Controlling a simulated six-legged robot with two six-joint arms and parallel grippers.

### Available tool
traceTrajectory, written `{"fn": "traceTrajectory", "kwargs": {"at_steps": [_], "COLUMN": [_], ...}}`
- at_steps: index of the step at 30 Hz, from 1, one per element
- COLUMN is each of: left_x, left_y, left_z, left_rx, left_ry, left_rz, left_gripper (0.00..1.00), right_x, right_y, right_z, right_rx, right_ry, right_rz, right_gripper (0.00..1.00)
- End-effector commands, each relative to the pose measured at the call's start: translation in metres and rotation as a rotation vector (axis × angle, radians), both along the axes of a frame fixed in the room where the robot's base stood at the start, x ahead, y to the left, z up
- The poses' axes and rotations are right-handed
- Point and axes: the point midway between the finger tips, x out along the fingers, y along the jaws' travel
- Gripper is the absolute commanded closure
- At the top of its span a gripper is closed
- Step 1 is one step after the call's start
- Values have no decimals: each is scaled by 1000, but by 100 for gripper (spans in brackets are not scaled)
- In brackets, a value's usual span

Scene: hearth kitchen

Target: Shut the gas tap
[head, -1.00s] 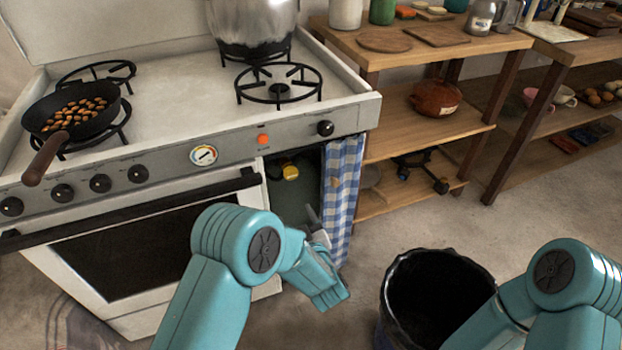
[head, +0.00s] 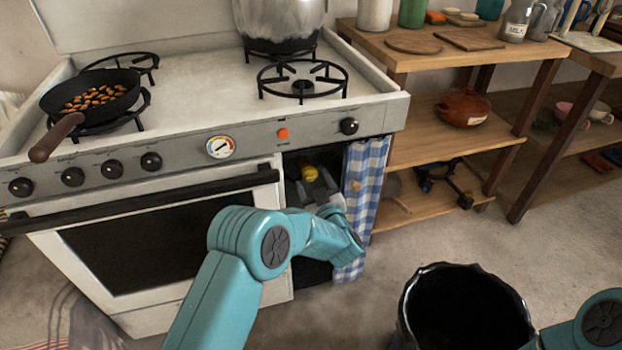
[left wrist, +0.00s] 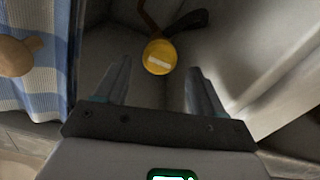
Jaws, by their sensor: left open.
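The gas tap (left wrist: 159,57) shows in the left wrist view as a round yellow knob with a pale bar across its face. Behind it is a dark curved pipe or hose. In the head view the yellow tap (head: 309,173) sits inside the dark open compartment under the stove's right end. My left gripper (head: 315,185) reaches into the compartment just in front of the tap. Its fingers (left wrist: 156,88) are open and empty, one on each side below the knob, apart from it. My right gripper is out of the head view; only part of that arm shows.
A blue checked curtain (head: 363,200) hangs at the compartment's right side, close to my left gripper, with a round wooden knob (left wrist: 14,57) near it. The oven door (head: 150,235) is at left. A black bin (head: 408,315) stands on the floor at right.

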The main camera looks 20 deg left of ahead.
Motion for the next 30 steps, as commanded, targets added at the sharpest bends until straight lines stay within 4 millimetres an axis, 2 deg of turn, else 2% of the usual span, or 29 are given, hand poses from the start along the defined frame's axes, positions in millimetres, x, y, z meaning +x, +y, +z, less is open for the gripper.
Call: {"fn": "traceTrajectory", "kwargs": {"at_steps": [3, 7, 17, 18, 22, 23, 30], "left_x": [18, 30, 35, 35, 34, 34, 34], "left_y": [12, 18, 21, 21, 21, 21, 21], "left_z": [-2, -1, 0, 0, 0, 0, 0], "left_rx": [-1, 0, 0, 0, 0, 0, 10], "left_ry": [-2, 0, 0, 0, 0, 0, 8], "left_rz": [1, -1, -3, -3, -3, -3, -3], "left_gripper": [31, 31, 31, 35, 77, 83, 83], "right_x": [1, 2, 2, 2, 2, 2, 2], "right_y": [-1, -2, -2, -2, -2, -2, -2], "right_z": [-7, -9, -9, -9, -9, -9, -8], "right_rx": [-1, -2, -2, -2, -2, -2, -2], "right_ry": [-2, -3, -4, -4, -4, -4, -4], "right_rz": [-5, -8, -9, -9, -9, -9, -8], "right_gripper": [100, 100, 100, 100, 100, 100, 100]}}
